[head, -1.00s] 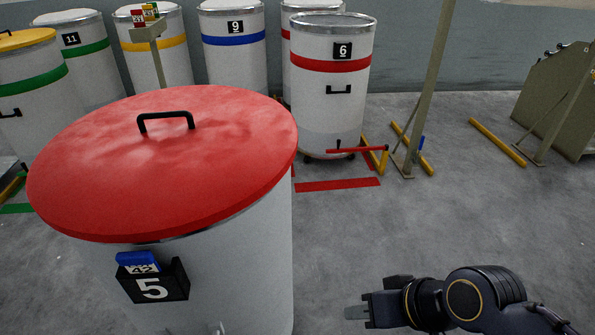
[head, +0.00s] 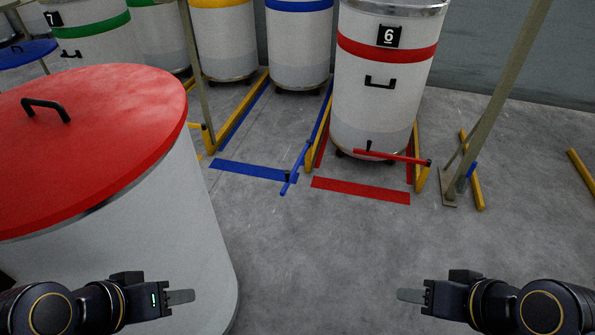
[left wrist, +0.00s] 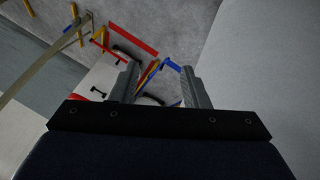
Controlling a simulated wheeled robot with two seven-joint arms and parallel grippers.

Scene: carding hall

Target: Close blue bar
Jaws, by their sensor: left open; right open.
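The blue bar (head: 298,163) shows in the head view at the front right corner of the blue-marked bay. It points out toward me and stands away from the bay's front, with a dark knob near its free end. A blue piece that may be this bar shows between the fingers in the left wrist view (left wrist: 172,66). My left gripper (head: 192,297) is open and empty, low at the left in front of the red-lidded can, well short of the bar. My right gripper (head: 400,295) is open and empty, low at the right over bare floor.
A large white can with a red lid (head: 95,120) fills the left. Can 6 (head: 382,95) stands behind a red bar (head: 392,157) lying across its front. A blue-banded can (head: 298,50) stands deep in the blue bay, behind blue floor tape (head: 252,171). Middle floor is clear.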

